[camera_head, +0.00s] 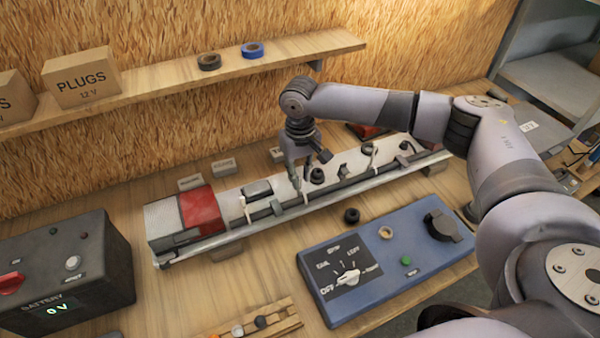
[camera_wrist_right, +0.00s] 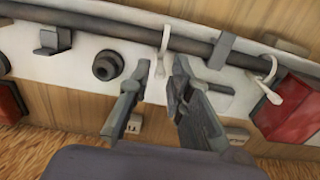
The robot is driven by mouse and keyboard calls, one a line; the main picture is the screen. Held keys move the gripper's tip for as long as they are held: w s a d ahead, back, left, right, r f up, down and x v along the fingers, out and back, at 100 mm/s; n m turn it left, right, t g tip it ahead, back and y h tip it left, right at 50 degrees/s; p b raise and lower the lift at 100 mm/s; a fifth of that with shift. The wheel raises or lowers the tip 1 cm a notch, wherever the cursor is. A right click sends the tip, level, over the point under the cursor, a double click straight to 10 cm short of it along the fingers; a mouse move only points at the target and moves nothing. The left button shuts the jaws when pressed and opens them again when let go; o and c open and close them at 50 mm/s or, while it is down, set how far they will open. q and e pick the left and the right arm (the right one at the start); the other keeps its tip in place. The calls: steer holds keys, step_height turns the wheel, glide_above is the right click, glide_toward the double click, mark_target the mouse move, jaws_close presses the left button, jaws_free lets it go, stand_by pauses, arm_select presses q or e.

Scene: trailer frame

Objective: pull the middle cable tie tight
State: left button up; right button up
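A black cable (camera_head: 345,184) runs along the pale trailer beam (camera_head: 232,236), with white cable ties around it. The middle cable tie (camera_wrist_right: 164,42) loops over the cable in the wrist view, its tail hanging toward the gap between my fingers. Another tie (camera_wrist_right: 271,72) shows to the right in the wrist view, and a further tie (camera_head: 368,150) shows right of my gripper in the head view. My right gripper (camera_wrist_right: 162,68) is open, its fingertips apart either side of the middle tie's tail. My left gripper is out of view.
A red lamp (camera_head: 200,211) is at the beam's left end. A round black fitting (camera_wrist_right: 107,65) sits beside my finger. A blue switch box (camera_head: 400,287) stands in front, a battery box (camera_head: 68,270) at left. A shelf (camera_head: 180,80) runs behind.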

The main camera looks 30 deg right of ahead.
jaws_close()
stand_by(0.8)
